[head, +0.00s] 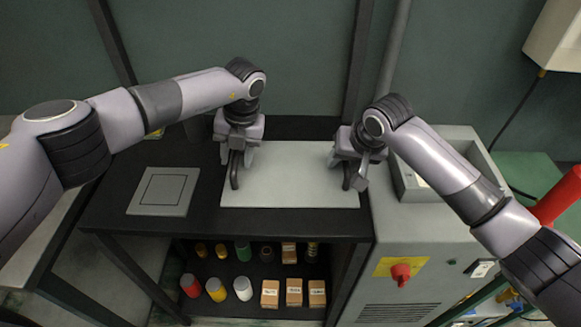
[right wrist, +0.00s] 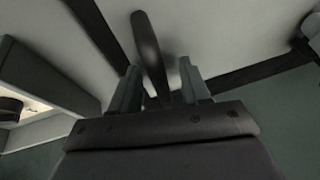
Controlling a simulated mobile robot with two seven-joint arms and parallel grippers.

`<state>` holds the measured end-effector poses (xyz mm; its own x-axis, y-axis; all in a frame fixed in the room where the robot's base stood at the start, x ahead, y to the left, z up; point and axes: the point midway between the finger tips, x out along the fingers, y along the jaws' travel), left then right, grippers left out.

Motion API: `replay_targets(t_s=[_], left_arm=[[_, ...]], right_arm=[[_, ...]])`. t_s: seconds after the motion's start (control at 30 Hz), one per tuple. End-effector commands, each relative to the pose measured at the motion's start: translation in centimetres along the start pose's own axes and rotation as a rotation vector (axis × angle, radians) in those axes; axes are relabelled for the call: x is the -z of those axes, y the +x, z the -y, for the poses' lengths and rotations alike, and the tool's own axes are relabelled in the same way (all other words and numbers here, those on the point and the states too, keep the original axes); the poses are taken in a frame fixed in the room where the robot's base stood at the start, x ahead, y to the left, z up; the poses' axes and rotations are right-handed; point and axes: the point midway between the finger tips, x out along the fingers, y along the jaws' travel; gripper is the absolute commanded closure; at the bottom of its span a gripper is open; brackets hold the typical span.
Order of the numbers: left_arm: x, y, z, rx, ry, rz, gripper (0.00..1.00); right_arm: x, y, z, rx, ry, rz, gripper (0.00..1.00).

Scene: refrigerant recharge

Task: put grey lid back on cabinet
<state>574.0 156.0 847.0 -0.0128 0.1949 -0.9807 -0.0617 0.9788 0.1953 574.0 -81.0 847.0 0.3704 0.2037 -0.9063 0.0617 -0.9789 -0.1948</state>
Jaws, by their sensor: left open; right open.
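The grey lid (head: 290,180) is a flat pale plate lying on the black table, with a dark curved handle near each short end. My left gripper (head: 240,160) is open at the lid's left handle (head: 235,172). My right gripper (head: 352,168) is open at the right handle (head: 346,175). In the right wrist view, that dark handle (right wrist: 149,48) reaches down between the two open fingers (right wrist: 160,85); contact cannot be told. The grey cabinet (head: 400,235) stands right of the table, its top opening (head: 440,168) uncovered and partly hidden by my right arm.
A small grey square panel (head: 163,192) lies left of the lid on the black table (head: 110,222). Bottles, cans and small boxes (head: 293,292) fill the shelf below. The cabinet front has a red knob (head: 401,272). A red cylinder (head: 556,196) stands at the far right.

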Motion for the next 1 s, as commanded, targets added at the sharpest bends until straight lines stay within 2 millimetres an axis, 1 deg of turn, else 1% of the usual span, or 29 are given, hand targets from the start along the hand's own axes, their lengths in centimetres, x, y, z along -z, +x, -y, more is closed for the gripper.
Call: replay_targets(t_s=[0.13,0.17,0.2,0.27,0.3,1.0], left_arm=[[0.0,-0.01,0.02,0.0,0.0,0.0,0.58],[0.0,-0.02,0.02,0.0,0.0,0.0,0.68],[0.0,-0.02,0.02,0.0,0.0,0.0,0.81],[0.0,-0.03,0.02,0.0,0.0,0.0,1.0],[0.0,-0.03,0.02,0.0,0.0,0.0,1.0],[-0.04,-0.1,-0.01,0.0,-0.001,0.001,1.0]], right_arm=[[0.0,-0.02,0.02,0.0,0.0,0.0,0.53],[0.0,-0.02,0.02,0.0,0.0,0.0,0.63],[0.0,-0.02,0.02,0.0,0.0,0.0,0.76],[0.0,-0.03,0.01,0.0,0.0,0.0,0.96],[0.0,-0.03,0.01,0.0,0.0,0.0,1.0],[0.01,-0.05,-0.03,-0.001,0.001,0.001,1.0]])
